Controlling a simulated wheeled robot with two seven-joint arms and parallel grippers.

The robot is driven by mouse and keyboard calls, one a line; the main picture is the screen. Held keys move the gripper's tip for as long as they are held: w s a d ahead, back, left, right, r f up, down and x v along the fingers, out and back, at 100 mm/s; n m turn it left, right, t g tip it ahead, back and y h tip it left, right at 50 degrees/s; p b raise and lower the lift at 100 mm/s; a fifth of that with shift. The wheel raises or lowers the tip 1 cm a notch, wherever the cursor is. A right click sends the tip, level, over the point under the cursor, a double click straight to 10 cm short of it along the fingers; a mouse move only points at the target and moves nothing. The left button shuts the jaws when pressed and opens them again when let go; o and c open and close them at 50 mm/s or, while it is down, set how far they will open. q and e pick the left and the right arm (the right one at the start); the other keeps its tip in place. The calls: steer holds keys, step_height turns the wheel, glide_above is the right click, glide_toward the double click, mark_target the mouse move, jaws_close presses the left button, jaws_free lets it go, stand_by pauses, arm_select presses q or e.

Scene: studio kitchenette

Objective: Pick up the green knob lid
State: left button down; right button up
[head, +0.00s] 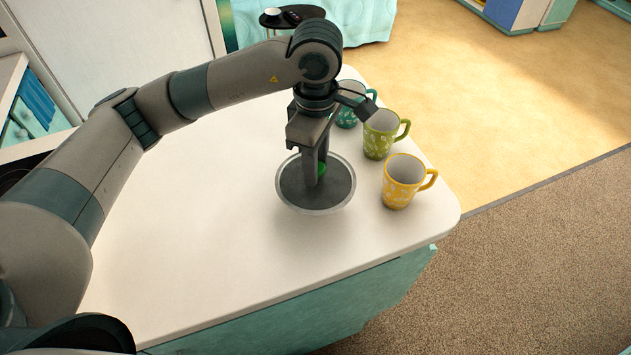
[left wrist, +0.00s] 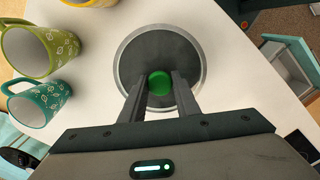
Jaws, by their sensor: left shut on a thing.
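The lid (head: 296,196) is a dark grey disc with a light metal rim and a green knob (head: 321,168) at its middle. It appears to lie on the white counter. My left gripper (head: 316,172) points down over it, shut on the green knob. In the left wrist view the lid (left wrist: 185,52) sits ahead of the fingers, with the knob (left wrist: 159,82) between the fingertips (left wrist: 159,88). The fingers hide part of the knob in the head view. My right gripper is not in view.
A yellow mug (head: 399,186), a green mug (head: 377,142) and a teal mug (head: 347,115) stand in a row right of the lid, near the edge of the counter (head: 215,230). The counter left of and in front of the lid is clear.

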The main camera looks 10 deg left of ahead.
arm_select(q)
steer(key=shift+r, duration=0.95)
steer(key=shift+a, duration=0.1)
